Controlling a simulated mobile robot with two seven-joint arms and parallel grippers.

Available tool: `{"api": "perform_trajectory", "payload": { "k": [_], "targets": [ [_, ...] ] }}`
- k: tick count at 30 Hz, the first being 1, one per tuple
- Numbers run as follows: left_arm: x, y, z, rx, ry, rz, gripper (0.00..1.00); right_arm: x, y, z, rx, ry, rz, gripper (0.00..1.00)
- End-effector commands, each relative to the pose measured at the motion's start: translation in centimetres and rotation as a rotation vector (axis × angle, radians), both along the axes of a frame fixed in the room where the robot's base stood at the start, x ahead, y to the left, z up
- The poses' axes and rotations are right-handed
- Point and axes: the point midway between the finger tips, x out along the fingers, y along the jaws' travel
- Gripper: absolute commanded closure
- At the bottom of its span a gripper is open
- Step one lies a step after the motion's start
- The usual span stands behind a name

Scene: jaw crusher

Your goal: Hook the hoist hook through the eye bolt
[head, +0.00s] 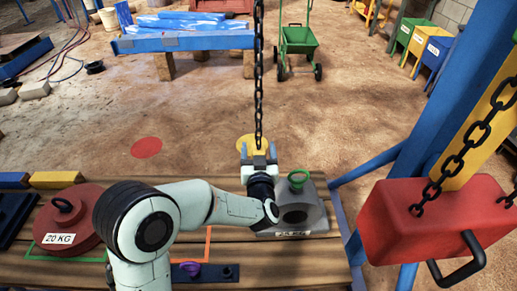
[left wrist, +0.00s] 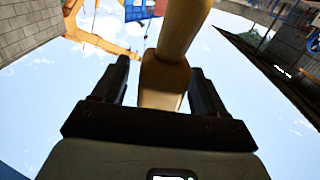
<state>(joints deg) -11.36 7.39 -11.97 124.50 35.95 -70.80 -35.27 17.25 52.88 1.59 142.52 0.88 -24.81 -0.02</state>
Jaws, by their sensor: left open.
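The black hoist chain (head: 258,75) hangs from the top of the head view down to my left gripper (head: 258,152). The gripper is open, its fingers pointing up on either side of the chain's lower end. In the left wrist view, a tan-yellow rounded piece (left wrist: 165,80), perhaps part of the hook, stands between the fingers (left wrist: 155,85); I cannot tell whether they touch it. The hook's tip is not clear. A green eye bolt (head: 298,178) stands on a grey weight (head: 306,215) just right of the gripper. My right gripper is not in view.
A red 20 KG weight (head: 75,222) and a purple eye bolt (head: 190,269) are on the wooden bench (head: 285,272). A red block (head: 425,215) with chains and a black handle hangs at right beside a blue post (head: 440,120).

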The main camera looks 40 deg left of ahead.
Motion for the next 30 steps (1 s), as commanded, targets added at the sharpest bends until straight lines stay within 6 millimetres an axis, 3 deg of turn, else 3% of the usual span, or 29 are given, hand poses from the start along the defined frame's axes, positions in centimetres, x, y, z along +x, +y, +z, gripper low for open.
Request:
{"api": "perform_trajectory", "payload": {
  "k": [12, 14, 19, 30],
  "targets": [
    [0.68, 0.61, 0.01, 0.0, 0.0, 0.0, 0.28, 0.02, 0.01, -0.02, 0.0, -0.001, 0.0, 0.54],
    [0.68, 0.59, 0.01, 0.0, 0.0, 0.0, 0.44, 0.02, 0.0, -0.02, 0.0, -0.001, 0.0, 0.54],
    [0.66, 0.58, 0.01, 0.0, 0.0, 0.0, 0.99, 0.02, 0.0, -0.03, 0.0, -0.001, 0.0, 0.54],
    [-0.09, -0.11, 0.17, -0.001, -0.001, -0.001, 1.0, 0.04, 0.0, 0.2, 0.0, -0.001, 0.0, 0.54]
  ]
}}
